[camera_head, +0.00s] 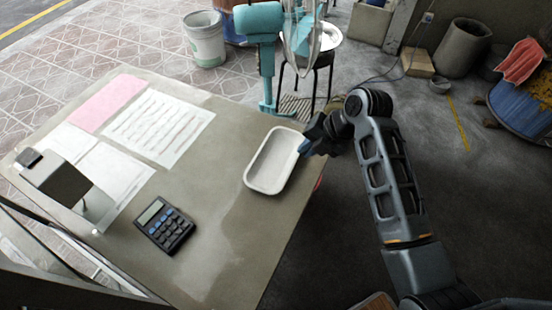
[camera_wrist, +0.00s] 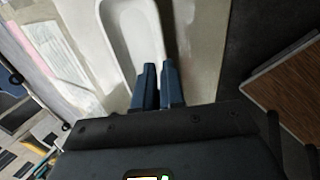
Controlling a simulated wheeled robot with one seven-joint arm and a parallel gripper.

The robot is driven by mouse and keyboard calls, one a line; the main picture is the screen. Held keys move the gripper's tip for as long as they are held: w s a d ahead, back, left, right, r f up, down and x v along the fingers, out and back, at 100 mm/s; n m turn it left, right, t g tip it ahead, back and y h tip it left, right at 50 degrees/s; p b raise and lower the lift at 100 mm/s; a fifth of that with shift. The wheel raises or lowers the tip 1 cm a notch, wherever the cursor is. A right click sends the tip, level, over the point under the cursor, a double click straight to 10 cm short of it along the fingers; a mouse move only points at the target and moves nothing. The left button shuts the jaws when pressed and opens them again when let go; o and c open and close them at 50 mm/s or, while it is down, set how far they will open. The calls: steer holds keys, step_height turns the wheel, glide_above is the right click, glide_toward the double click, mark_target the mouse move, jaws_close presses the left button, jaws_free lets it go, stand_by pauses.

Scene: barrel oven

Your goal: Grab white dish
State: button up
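The white dish (camera_head: 270,178) is a long, shallow dish with rounded corners near the right edge of the table in the head view. It also shows in the wrist view (camera_wrist: 130,42), at the top. My gripper (camera_head: 306,146) reaches it from the right, at its right rim. In the wrist view, my gripper's blue fingers (camera_wrist: 160,72) are close together with the dish's rim between them. One finger is over the inside of the dish and the other is outside the rim. I cannot tell whether the dish is lifted off the table.
The table (camera_head: 215,215) holds a calculator (camera_head: 164,226), papers (camera_head: 158,128), a pink sheet (camera_head: 108,103) and a dark box (camera_head: 62,184), all left of the dish. A stool (camera_head: 318,60) and a light-blue stand (camera_head: 266,60) are behind the table. Dark floor lies to the right.

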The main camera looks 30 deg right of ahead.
mark_target(296, 156)
steer(key=x, duration=0.5)
steer(key=shift+d+p, duration=0.25)
steer(key=shift+p, duration=0.1)
jaws_close()
